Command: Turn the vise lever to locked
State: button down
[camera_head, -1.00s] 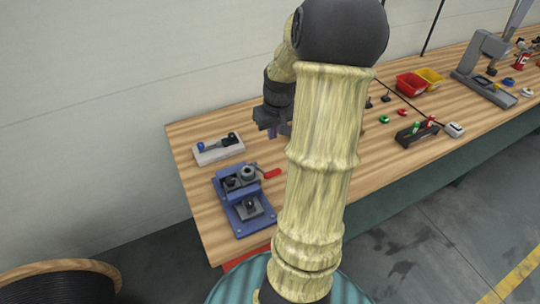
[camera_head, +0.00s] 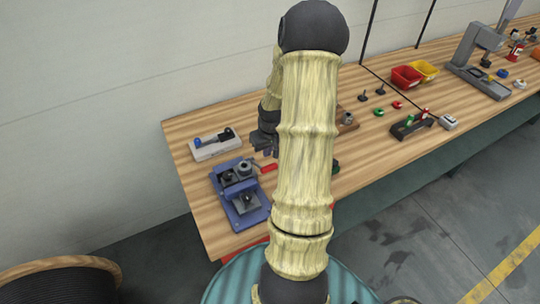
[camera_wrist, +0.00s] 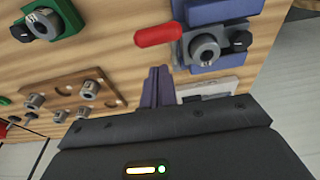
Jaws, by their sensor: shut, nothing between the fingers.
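The blue vise (camera_head: 238,196) stands on the left end of the wooden bench. Its red-gripped lever (camera_head: 268,168) sticks out to the right from the round grey hub. In the wrist view, the vise (camera_wrist: 212,14) is at the top right and the red lever grip (camera_wrist: 158,36) points left from its hub. My gripper (camera_head: 268,150) is just behind the lever in the head view. In the wrist view, my gripper (camera_wrist: 157,72) has its blue-grey fingers together and empty, a little below the red grip, with a small visible gap. My arm hides part of the bench.
A pale block with a blue-knobbed part (camera_head: 214,145) lies behind the vise. A wooden board with metal pegs (camera_wrist: 78,98) and a green fixture (camera_wrist: 44,24) show in the wrist view. Red (camera_head: 406,78) and yellow bins stand further right. The wall runs behind the bench.

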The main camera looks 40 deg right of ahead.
jog(key=shift+s+a+f, duration=0.25)
jog(key=shift+s+f, duration=0.45)
jog(key=shift+f, duration=0.3)
jog(key=shift+s, duration=0.1)
jog(key=shift+f, duration=0.25)
